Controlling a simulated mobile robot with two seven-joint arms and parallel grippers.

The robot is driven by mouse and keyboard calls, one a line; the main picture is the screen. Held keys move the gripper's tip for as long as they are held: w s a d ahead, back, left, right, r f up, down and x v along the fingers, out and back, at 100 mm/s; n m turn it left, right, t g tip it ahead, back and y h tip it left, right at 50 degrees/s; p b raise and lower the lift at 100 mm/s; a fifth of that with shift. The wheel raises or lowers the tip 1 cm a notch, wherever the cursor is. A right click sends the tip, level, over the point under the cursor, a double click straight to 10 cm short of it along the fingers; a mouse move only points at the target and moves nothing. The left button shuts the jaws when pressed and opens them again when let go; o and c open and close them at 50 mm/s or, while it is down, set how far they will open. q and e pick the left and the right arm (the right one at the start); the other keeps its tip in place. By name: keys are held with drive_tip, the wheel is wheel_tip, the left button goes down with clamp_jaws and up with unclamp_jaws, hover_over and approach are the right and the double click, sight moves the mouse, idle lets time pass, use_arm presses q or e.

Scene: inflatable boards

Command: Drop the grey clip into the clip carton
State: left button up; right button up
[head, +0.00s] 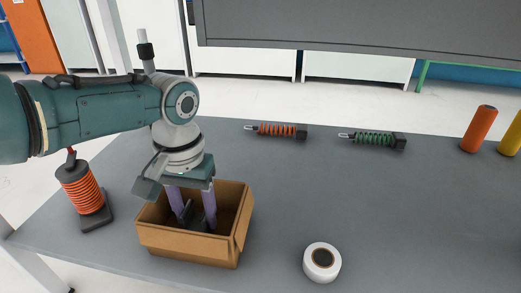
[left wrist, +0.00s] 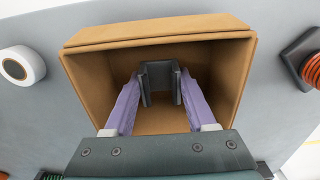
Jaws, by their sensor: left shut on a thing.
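The clip carton (head: 188,245) is an open brown cardboard box near the front edge of the grey table, left of centre. My left gripper (head: 195,210) points down into it, its purple fingers between the walls. The left wrist view shows the fingers (left wrist: 160,84) shut on the grey clip (left wrist: 158,68), a dark U-shaped piece. The clip is held inside the carton's opening (left wrist: 160,30); I cannot tell whether it touches the floor. In the head view the clip is partly hidden by the fingers. My right gripper is not in view.
An upright orange coil (head: 82,190) on a dark base stands left of the carton. A white tape roll (head: 322,262) lies to the right. Orange (head: 277,130) and green (head: 374,139) spring pieces lie behind. Orange (head: 478,130) and yellow (head: 512,135) rolls stand far right. Mid-table is clear.

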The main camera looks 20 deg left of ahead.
use_arm(q)
drive_tip(key=shift+f+b, duration=0.4)
drive_tip(key=shift+f, duration=0.15)
drive_tip(key=o, duration=1.3)
drive_tip(key=shift+o, duration=0.2)
wheel_tip(320, 180, up, 9)
drive_tip(key=p, duration=0.8)
drive_tip(key=m+t+h, duration=0.1)
drive_tip(key=m, duration=0.2)
hover_over(232, 233)
drive_tip(key=shift+s+a+f, duration=0.15)
drive_tip(key=shift+s+a, duration=0.1)
drive_tip(key=shift+a, duration=0.05)
drive_tip(key=s+d+r+m+t+h, duration=0.1)
drive_tip(key=s+d+r+m+t, duration=0.15)
drive_tip(key=s+d, duration=0.2)
drive_tip(key=s+a+r+y, duration=0.1)
drive_tip(key=s+a+r, duration=0.1)
drive_tip(key=s, duration=0.4)
drive_tip(key=s+a+r, duration=0.2)
drive_tip(key=s+a, duration=0.2)
drive_tip(key=s, duration=0.3)
drive_tip(key=shift+a+r+n+y, duration=0.25)
drive_tip(key=shift+r+n+y, duration=0.05)
drive_tip(key=shift+n+y, duration=0.1)
